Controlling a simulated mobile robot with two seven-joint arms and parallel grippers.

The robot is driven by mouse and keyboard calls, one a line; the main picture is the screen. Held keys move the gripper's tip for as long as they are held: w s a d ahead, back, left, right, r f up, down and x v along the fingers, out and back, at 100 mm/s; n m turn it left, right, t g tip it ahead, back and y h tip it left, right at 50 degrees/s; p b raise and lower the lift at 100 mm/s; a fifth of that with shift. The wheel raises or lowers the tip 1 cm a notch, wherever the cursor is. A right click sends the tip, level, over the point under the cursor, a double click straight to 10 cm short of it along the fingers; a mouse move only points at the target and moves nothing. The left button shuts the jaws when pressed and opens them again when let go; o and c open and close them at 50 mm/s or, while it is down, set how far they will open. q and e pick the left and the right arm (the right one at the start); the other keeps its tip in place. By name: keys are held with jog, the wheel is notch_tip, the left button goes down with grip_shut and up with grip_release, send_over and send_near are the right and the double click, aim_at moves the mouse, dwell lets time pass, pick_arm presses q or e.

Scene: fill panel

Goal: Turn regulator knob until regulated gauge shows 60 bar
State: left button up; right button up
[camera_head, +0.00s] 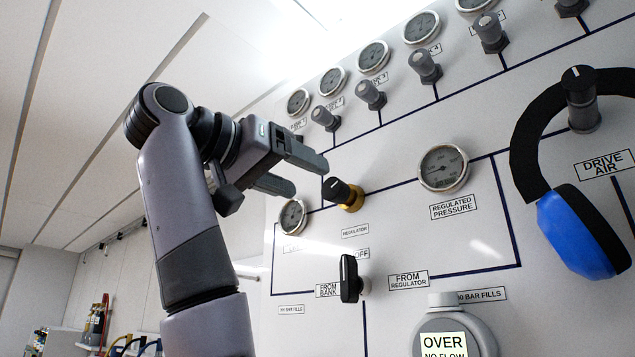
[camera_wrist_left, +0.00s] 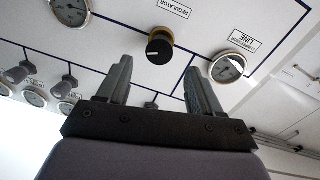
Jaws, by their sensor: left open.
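The regulator knob (camera_head: 337,190) is black on a brass base and sticks out of the white panel above the label REGULATOR. In the left wrist view the knob (camera_wrist_left: 159,47) lies ahead of and between the fingertips, with a pale mark on its face. My left gripper (camera_head: 308,175) is open and empty, just left of the knob and apart from it. It also shows in the left wrist view (camera_wrist_left: 160,72). The regulated pressure gauge (camera_head: 443,168) is right of the knob; its reading is too small to tell. My right gripper is not in view.
A black selector handle (camera_head: 350,278) sits below the knob. Blue and black ear defenders (camera_head: 577,230) hang at the right by the DRIVE AIR knob (camera_head: 580,88). A row of gauges and grey knobs (camera_head: 370,95) runs above. A grey device reading OVER (camera_head: 443,341) is at the bottom.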

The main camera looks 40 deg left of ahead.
aim_at(330, 189)
pick_arm(q)
jog(key=w, duration=0.2)
jog(key=w+p, duration=0.1)
jog(key=w, duration=0.1)
jog(key=w+d+p, duration=0.1)
jog(key=w, duration=0.1)
jog(key=shift+w, duration=0.15)
jog(key=shift+c, duration=0.3)
jog(key=c, duration=1)
